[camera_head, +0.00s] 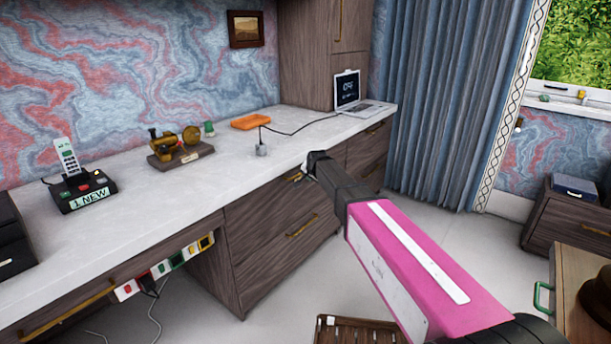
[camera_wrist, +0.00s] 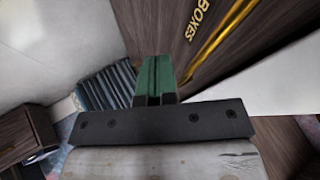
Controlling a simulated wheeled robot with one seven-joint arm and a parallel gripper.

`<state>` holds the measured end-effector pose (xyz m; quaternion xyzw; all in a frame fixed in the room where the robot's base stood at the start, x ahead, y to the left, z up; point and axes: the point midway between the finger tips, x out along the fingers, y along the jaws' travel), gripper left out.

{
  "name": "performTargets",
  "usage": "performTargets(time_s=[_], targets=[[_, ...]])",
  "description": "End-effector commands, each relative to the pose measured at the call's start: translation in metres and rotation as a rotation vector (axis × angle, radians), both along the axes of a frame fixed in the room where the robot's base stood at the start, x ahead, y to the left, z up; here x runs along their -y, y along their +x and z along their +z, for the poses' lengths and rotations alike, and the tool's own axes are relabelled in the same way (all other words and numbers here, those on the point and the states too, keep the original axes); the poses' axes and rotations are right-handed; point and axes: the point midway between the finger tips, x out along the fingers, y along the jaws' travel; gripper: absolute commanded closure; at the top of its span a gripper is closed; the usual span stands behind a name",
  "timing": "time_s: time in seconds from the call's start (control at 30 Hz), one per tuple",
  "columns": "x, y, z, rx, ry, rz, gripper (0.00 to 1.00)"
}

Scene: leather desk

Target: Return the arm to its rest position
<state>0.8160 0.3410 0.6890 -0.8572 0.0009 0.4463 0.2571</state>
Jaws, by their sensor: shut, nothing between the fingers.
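My arm, with a pink and white link, reaches from the lower right in the head view. Its black end points at the front edge of the white counter (camera_head: 215,180). My gripper (camera_head: 298,176) is at the counter's front edge, largely hidden behind its own black wrist. In the wrist view my gripper (camera_wrist: 154,72) shows green fingers side by side, shut with nothing between them. A wooden drawer front with a gold handle (camera_wrist: 225,45) and the lettering "BOXES" fills the upper right there. I cannot tell whether the fingers touch the drawer front.
A wooden crate (camera_head: 355,328) is on the floor below. A cabinet (camera_head: 575,285) stands at right.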

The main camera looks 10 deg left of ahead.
Motion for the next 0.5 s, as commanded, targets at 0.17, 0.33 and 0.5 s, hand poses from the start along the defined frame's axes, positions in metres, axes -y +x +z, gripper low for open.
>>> performTargets(time_s=[0.17,0.33,0.5], targets=[[0.014,-0.027,0.025,0.002,0.000,-0.001,1.00],[0.023,-0.048,0.052,0.000,-0.001,-0.001,1.00],[0.028,-0.062,0.070,-0.001,-0.002,0.000,1.00]])
